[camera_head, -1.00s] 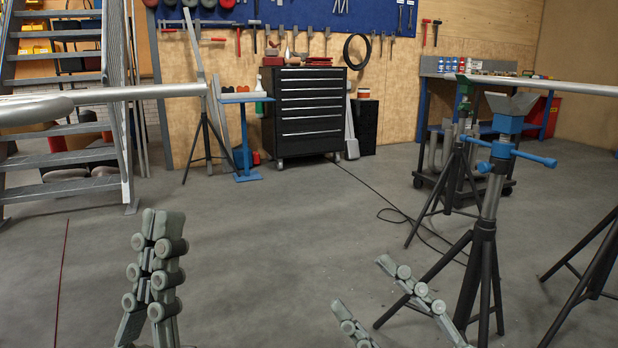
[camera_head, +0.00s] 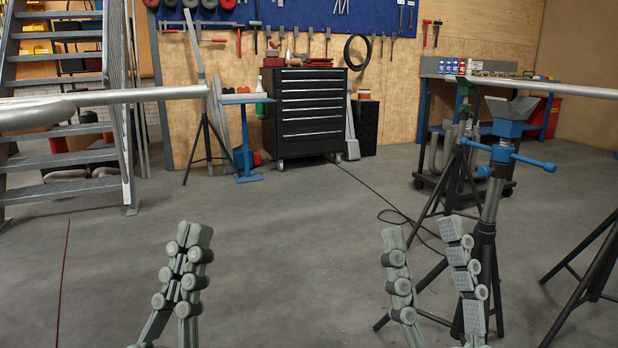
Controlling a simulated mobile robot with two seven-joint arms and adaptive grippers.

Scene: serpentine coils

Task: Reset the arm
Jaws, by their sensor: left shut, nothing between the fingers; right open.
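My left gripper (camera_head: 189,232) is at the lower left of the head view, pointing up with its two fingers together and nothing between them. My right gripper (camera_head: 422,226) is at the lower right, its two fingers apart and pointing up, with nothing between them. Its right finger overlaps a black tripod stand in the picture. Both grippers appear over the bare grey floor. The rest of both arms is out of the frame.
A pipe stand with blue head (camera_head: 509,128) and black legs is at right. A metal pipe (camera_head: 110,95) crosses at left, another (camera_head: 560,89) at upper right. A black tool chest (camera_head: 307,112) stands at the back. A cable (camera_head: 385,195) lies on the floor.

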